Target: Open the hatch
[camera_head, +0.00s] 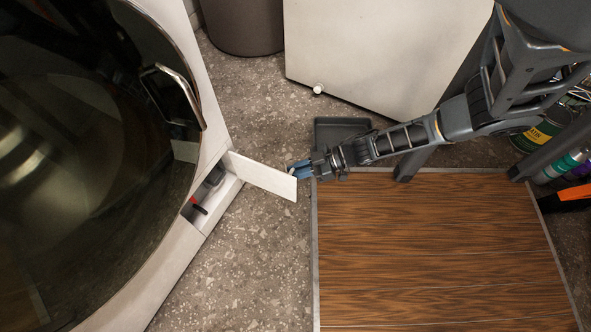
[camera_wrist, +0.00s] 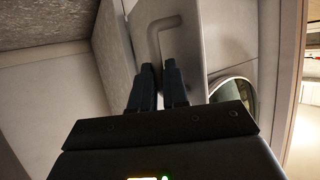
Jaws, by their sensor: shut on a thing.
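The hatch (camera_head: 265,178) is a small white flap low on the front of the washer (camera_head: 218,145). It stands swung out from the washer, and the compartment (camera_head: 209,191) behind it shows a dark part and a red part. My gripper (camera_head: 297,170) is at the free outer end of the hatch, its blue fingers shut on it. In the wrist view, the two dark fingers (camera_wrist: 158,72) are close together against a pale panel with an L-shaped raised or recessed mark. The exact contact is hard to see there.
The large round washer door (camera_head: 75,150) with a metal handle (camera_head: 180,90) is above the hatch. A wood-topped piece (camera_head: 430,250) is at the right, beside my arm. A white panel (camera_head: 370,50) and a dark bin (camera_head: 243,25) stand behind. Speckled floor (camera_head: 255,270) is clear between washer and wood.

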